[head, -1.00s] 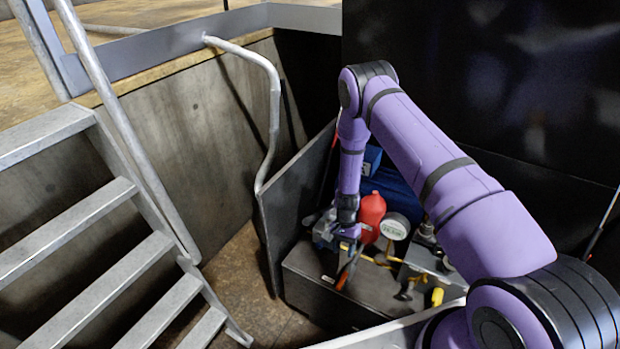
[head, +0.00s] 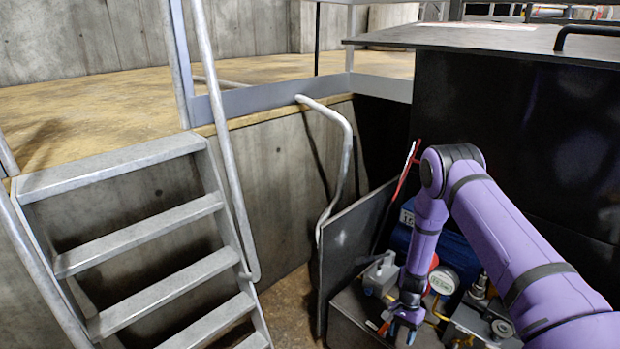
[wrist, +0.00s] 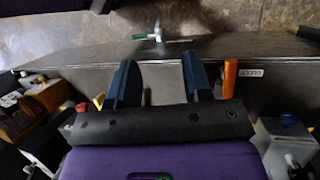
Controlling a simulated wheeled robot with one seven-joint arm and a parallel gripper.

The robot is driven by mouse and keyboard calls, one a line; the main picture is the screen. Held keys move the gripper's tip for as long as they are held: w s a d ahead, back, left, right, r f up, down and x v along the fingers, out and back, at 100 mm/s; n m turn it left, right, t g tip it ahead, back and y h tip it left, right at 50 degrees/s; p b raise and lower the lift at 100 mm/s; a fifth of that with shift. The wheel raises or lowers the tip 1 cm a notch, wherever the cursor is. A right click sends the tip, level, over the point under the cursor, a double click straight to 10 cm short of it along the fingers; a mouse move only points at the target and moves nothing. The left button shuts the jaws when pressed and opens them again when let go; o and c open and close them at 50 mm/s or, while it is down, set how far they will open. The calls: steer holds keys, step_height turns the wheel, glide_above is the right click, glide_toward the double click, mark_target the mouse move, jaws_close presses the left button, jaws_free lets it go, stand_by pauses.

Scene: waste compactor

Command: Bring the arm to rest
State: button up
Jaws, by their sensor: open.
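My purple arm (head: 510,240) reaches in from the lower right and bends down at its elbow over the machine's equipment. My gripper (head: 404,334) points down near the bottom edge of the head view, above the dark metal housing. In the wrist view my gripper (wrist: 157,75) has its two blue fingers apart with nothing between them. An orange handle (wrist: 230,78) stands just right of the right finger. I cannot tell whether it touches the finger.
A gauge (head: 444,280), a red container (head: 433,263) and a grey device (head: 380,274) stand close around my gripper. A dark panel (head: 352,240) rises to the left. Metal stairs (head: 150,235) stand further left. A large black box (head: 530,130) stands behind my arm.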

steer(key=w+r+n+t, duration=0.1)
steer(key=w+r, duration=0.4)
steer(key=r, duration=0.7)
step_height(320, 180, up, 32)
steer(key=s+n+t, duration=0.3)
steer(key=t, duration=0.1)
steer(key=s+r+n+t, duration=0.2)
steer(key=s+r+n, duration=0.1)
steer(key=s+r, duration=1.2)
steer(key=s+d+r+n+t, duration=0.1)
steer(key=s+r, duration=0.2)
steer(key=s, duration=0.4)
steer(key=s+r+n+t+h, duration=0.1)
steer(key=s+r+t, duration=0.1)
steer(key=s, duration=0.5)
steer(key=shift+s+d+r+h, duration=0.2)
steer(key=shift+d+r+h, duration=0.15)
steer(key=shift+r, duration=0.4)
